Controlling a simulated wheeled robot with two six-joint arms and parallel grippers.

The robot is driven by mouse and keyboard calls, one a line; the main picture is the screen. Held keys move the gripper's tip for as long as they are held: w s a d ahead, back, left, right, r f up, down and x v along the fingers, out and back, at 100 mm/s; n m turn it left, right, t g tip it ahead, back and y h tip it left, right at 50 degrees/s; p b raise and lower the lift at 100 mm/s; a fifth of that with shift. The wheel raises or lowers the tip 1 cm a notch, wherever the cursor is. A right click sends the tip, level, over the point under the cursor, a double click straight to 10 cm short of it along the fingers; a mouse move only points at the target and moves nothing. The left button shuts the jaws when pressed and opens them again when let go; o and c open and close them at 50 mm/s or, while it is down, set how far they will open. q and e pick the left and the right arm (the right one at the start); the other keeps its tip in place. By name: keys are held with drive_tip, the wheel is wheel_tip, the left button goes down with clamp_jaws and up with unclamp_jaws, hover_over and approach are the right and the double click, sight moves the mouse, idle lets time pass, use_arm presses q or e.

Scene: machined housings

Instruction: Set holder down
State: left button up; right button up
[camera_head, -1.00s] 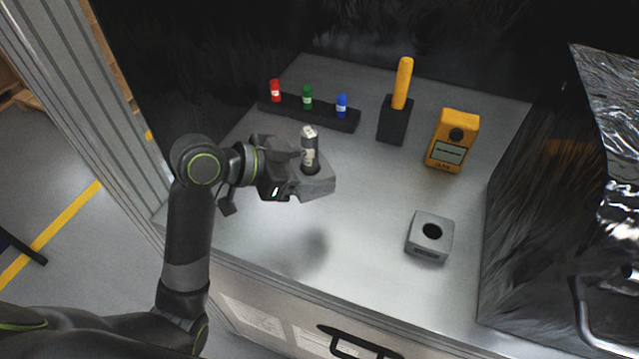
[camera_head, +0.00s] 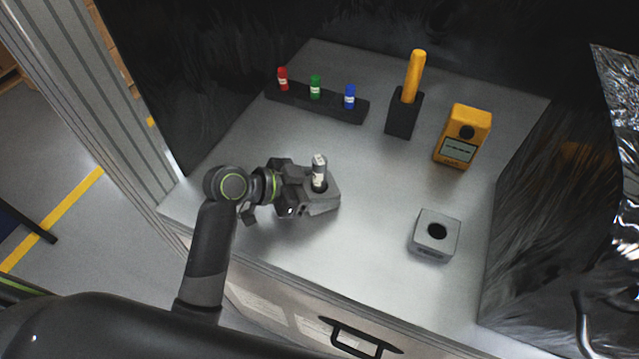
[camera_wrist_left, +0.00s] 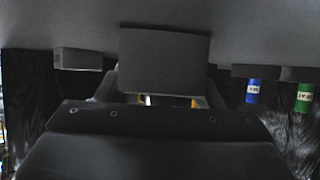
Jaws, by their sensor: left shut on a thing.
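My left gripper (camera_head: 289,190) is shut on a grey block-shaped holder (camera_head: 322,204), low over the left part of the metal table. A silver cylinder with a pale label (camera_head: 319,170) stands upright in the holder's hole. The holder is level and close to the tabletop; whether its underside touches is hidden. In the left wrist view, which looks upside down, the holder (camera_wrist_left: 165,62) fills the middle. My right gripper is not in view.
A second grey block with an empty round hole (camera_head: 436,237) sits to the right. A black rack (camera_head: 318,103) with red, green and blue vials, a black stand (camera_head: 403,116) with a yellow handle, and a yellow meter (camera_head: 463,137) stand behind. The middle table is clear.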

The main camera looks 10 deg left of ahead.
use_arm(q)
drive_tip(key=shift+f, duration=0.1)
drive_tip(key=o, duration=1)
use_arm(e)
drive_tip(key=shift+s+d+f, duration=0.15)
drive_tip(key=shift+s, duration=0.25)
use_arm(q)
drive_tip(key=shift+r, duration=0.2)
drive_tip(key=shift+s+a, duration=0.1)
drive_tip(key=shift+a, duration=0.2)
drive_tip(key=b+v, duration=0.2)
drive_tip(key=v, duration=0.6)
drive_tip(key=shift+s+a+r, duration=0.2)
drive_tip(key=shift+s+a, duration=0.05)
drive_tip(key=shift+v, duration=1.3)
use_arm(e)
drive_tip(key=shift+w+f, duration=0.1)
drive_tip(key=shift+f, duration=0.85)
